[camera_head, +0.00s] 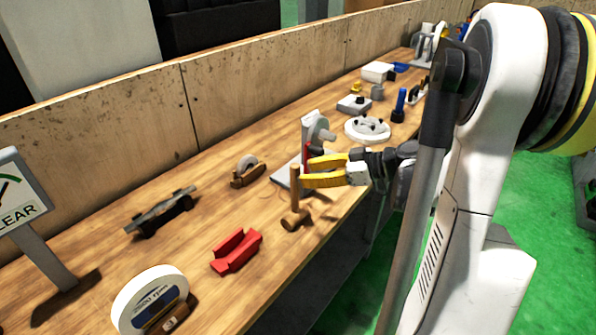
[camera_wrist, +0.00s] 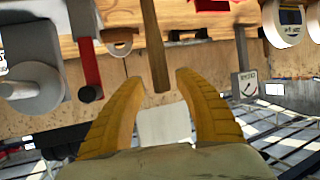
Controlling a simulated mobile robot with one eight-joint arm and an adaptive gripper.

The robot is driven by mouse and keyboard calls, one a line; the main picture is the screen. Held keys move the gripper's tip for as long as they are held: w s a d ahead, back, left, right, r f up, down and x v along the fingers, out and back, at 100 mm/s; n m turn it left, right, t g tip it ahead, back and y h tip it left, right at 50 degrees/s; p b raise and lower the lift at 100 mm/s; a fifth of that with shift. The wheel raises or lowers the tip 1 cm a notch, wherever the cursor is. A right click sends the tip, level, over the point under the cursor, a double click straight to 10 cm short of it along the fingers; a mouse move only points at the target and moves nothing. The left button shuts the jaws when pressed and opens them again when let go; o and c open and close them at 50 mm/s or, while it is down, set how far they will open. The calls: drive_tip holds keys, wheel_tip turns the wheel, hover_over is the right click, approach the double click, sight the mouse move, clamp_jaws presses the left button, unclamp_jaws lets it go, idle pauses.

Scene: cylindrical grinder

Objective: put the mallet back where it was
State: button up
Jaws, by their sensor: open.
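The wooden mallet stands upright on its head (camera_head: 296,219) on the bench, near the front edge, with its handle (camera_head: 295,186) pointing up. In the wrist view the mallet handle (camera_wrist: 153,45) comes down from the top, its end between my fingertips. My gripper (camera_head: 304,173) has yellow fingers and is open beside the upper handle. In the wrist view my gripper (camera_wrist: 157,80) has a finger on each side of the handle end, with visible gaps. The mallet's head is outside the wrist view.
A grey device (camera_head: 312,128) with a red lever (camera_wrist: 90,65) stands close behind my gripper. Bare bench shows between the brown tape-like holder (camera_head: 247,172) and red block.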

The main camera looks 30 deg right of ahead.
drive_tip(key=p+v, duration=0.2)
drive_tip(key=v, duration=0.6)
drive_tip(key=a+m+g+h, duration=0.3)
drive_tip(key=a+m+g, duration=0.1)
drive_tip(key=a, duration=1.1)
drive_tip(key=s+a+m+h, duration=0.3)
drive_tip(key=s+a+h, duration=0.2)
drive_tip(key=s+a, duration=0.2)
drive_tip(key=shift+s+a+r+m, duration=0.3)
drive_tip(key=shift+s+r, duration=0.15)
drive_tip(key=shift+s, duration=0.6)
drive_tip(key=o, duration=0.3)
